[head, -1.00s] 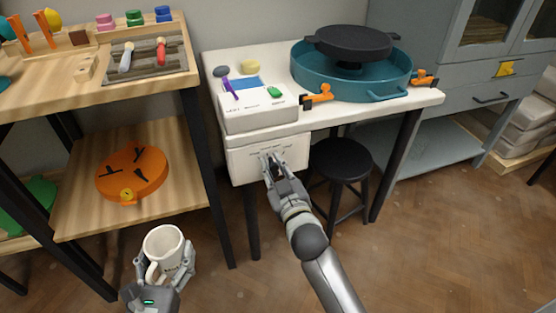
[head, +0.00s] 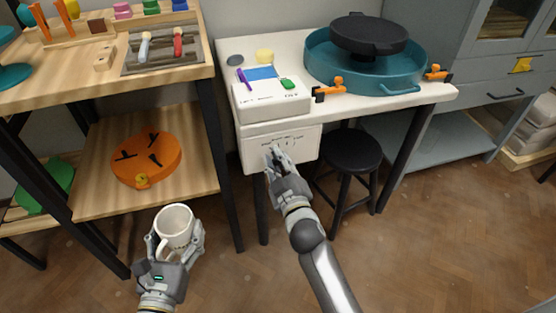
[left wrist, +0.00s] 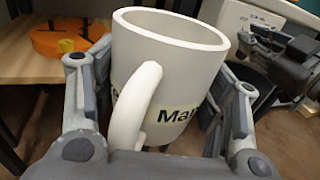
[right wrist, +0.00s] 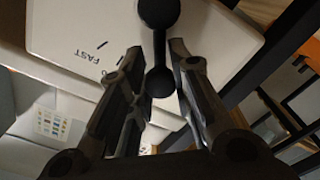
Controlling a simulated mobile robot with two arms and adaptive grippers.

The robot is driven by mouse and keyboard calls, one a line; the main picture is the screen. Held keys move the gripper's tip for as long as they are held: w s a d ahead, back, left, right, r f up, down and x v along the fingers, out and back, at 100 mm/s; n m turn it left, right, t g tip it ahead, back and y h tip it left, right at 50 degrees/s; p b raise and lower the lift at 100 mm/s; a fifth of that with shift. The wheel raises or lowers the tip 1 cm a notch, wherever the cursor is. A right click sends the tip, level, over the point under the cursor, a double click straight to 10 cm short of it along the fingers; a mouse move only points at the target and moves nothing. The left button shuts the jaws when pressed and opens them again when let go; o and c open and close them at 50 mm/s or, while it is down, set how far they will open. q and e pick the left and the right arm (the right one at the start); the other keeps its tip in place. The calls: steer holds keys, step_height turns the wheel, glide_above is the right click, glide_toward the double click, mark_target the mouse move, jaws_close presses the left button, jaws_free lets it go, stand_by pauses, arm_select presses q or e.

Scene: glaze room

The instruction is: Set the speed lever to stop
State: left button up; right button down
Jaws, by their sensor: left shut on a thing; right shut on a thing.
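The white speed control box (head: 252,160) hangs under the front left corner of the wheel table, with a printed scale on its face. My right gripper (head: 276,156) is at that face, left of its middle. In the right wrist view, a black speed lever with a round knob (right wrist: 159,12) stands between the fingers of my right gripper (right wrist: 157,85), which is shut on it. The word FAST shows on the panel (right wrist: 70,30); the stop mark cannot be made out. My left gripper (head: 178,245) is shut on a white mug (head: 174,222), held upright; its label is partly hidden (left wrist: 170,45).
The table (head: 300,50) carries a teal basin (head: 350,72) with a black wheel head, orange clamps and a white box (head: 270,98). A black stool (head: 352,152) stands below. A wooden shelf (head: 95,195) with an orange disc (head: 146,160) is at the left.

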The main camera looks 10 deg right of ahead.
steer(key=c, duration=1.3)
jaws_free()
steer(key=shift+a, duration=0.1)
steer(key=s, duration=1.2)
steer(key=shift+d, duration=0.25)
